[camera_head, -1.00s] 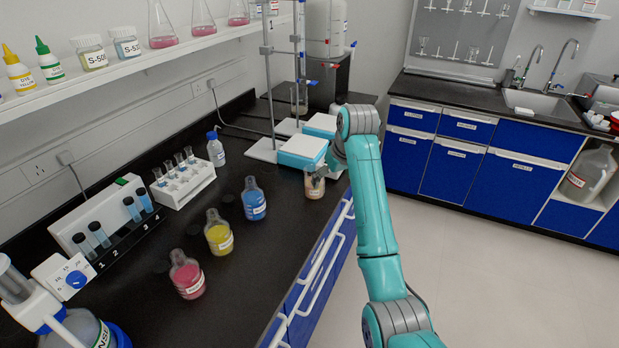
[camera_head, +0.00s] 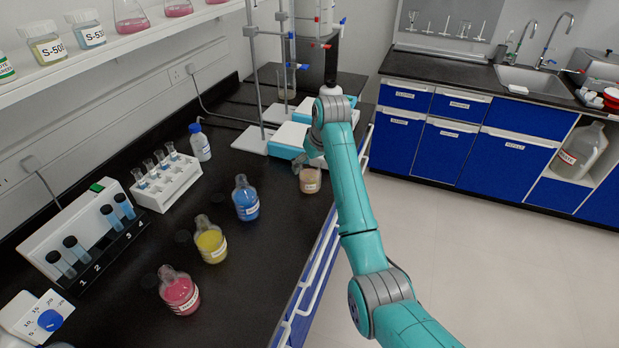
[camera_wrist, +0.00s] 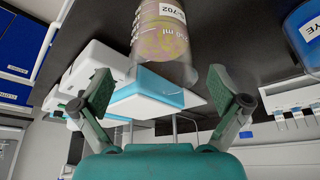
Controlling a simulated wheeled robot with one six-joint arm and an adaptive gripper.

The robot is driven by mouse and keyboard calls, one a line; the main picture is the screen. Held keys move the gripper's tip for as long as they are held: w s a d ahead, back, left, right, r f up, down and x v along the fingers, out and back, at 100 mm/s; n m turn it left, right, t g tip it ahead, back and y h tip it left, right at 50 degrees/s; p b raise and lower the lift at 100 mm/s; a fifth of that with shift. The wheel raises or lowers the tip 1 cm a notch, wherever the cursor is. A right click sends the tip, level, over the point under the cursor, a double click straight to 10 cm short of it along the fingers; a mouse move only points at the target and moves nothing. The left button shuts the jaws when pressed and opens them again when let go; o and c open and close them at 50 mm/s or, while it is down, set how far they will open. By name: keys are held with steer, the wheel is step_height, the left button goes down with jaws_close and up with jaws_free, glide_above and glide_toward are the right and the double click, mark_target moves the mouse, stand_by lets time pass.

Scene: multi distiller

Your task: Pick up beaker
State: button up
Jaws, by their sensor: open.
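A beaker (camera_head: 311,180) with tan contents and a white label stands on the black bench near its front edge in the head view. In the wrist view the beaker (camera_wrist: 160,45) is large, with its label partly cut off at the top and the scene turned over. My gripper (camera_wrist: 162,92) is open, its two green fingers spread to the left and right, with the beaker ahead of and between them. It holds nothing. In the head view my gripper (camera_head: 303,165) is at the beaker's upper left, partly hidden by my arm; contact cannot be told.
Blue (camera_head: 246,204), yellow (camera_head: 211,246) and pink (camera_head: 180,295) bottles stand in a row left of the beaker. White-and-blue stirrer plates (camera_head: 286,140) with metal stands are just behind it. A test tube rack (camera_head: 168,188) is farther left. The floor on the right is clear.

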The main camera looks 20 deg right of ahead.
steer(key=x, duration=0.5)
steer(key=c, duration=1.4)
steer(key=shift+r, duration=0.15)
steer(key=shift+r, duration=4.8)
